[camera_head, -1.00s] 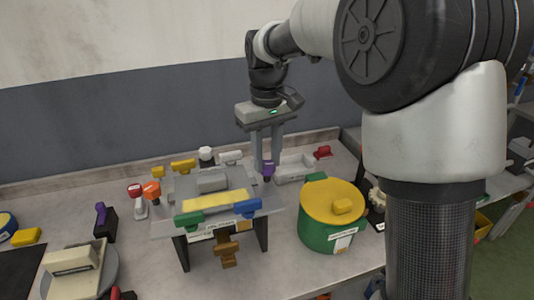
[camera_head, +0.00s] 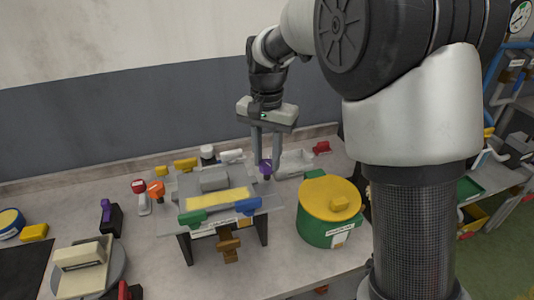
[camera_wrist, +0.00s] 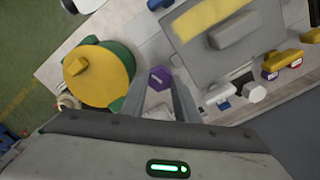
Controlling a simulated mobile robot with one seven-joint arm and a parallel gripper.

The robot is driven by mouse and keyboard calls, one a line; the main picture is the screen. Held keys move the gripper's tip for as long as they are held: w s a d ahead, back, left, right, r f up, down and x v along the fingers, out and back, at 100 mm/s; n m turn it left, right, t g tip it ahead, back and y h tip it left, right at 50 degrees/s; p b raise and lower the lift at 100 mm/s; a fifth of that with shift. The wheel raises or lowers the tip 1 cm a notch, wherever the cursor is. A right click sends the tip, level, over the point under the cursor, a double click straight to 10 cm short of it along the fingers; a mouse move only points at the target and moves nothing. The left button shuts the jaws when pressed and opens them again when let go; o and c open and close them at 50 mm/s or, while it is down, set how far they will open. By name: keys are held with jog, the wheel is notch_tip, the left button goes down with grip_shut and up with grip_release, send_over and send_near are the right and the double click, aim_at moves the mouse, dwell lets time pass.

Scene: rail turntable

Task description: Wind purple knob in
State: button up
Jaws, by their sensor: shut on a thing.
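The purple knob (camera_head: 265,168) is small and stands at the back right corner of a grey table-like fixture (camera_head: 172,222) with dark legs. In the wrist view the purple knob (camera_wrist: 160,78) shows a six-sided top with a pale bar mark. My gripper (camera_head: 266,164) points straight down from above, with its two long grey fingers on either side of the knob. In the wrist view my gripper's fingers (camera_wrist: 163,88) reach up to the knob, shut on it. Their contact faces are partly hidden.
A green pot with a yellow lid (camera_head: 331,203) stands close to the right. Blue (camera_head: 248,206), green (camera_head: 192,218), brown (camera_head: 228,246) and orange (camera_head: 156,190) handles surround the fixture. A grey block (camera_head: 294,164) lies behind the knob. The wall is behind the bench.

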jog(key=m+p, duration=0.1)
jog(key=m, duration=0.3)
jog(key=shift+r+m, duration=0.1)
jog(key=shift+m, duration=0.2)
jog(key=m+p, duration=0.1)
jog(key=m, duration=0.2)
jog(key=shift+m, duration=0.3)
jog(key=m+p, duration=0.2)
jog(key=m, duration=0.2)
jog(key=shift+m+p, duration=0.6)
jog(key=shift+m, duration=1.2)
jog(key=o, duration=1)
jog(key=shift+o, duration=0.2)
